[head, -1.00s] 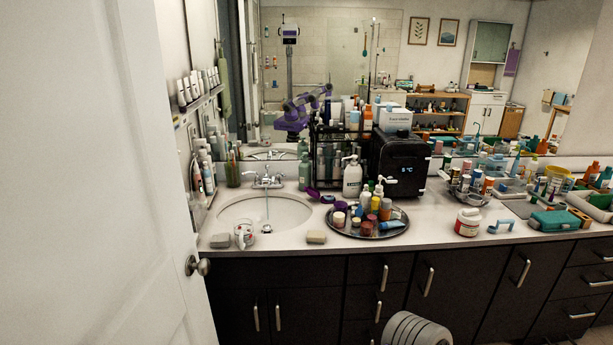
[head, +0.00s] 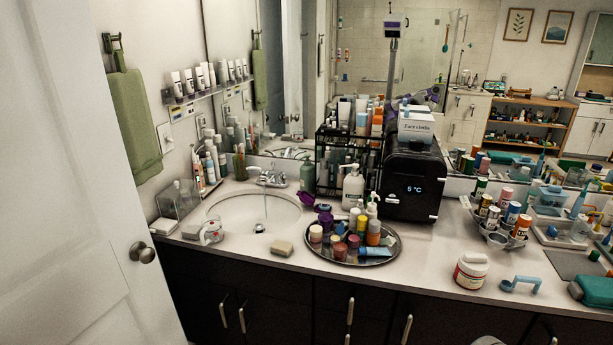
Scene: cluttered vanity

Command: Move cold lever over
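The chrome faucet (head: 267,179) stands behind the white sink basin (head: 225,209) at the left of the counter. It has a left lever (head: 253,171) and a right lever (head: 281,179); I see no marking that tells which is cold. A thin stream of water (head: 266,208) runs from the spout into the basin. Neither of my grippers shows directly. The mirror reflects my head and column (head: 394,40) and part of a purple arm, mostly hidden behind the items on the counter.
A white door (head: 95,200) with a round knob fills the left side. A clear cup (head: 211,230) and a soap bar (head: 282,248) sit at the basin's front. Right of the basin are a round tray (head: 385,256), a black rack (head: 324,155) and a black appliance (head: 413,178).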

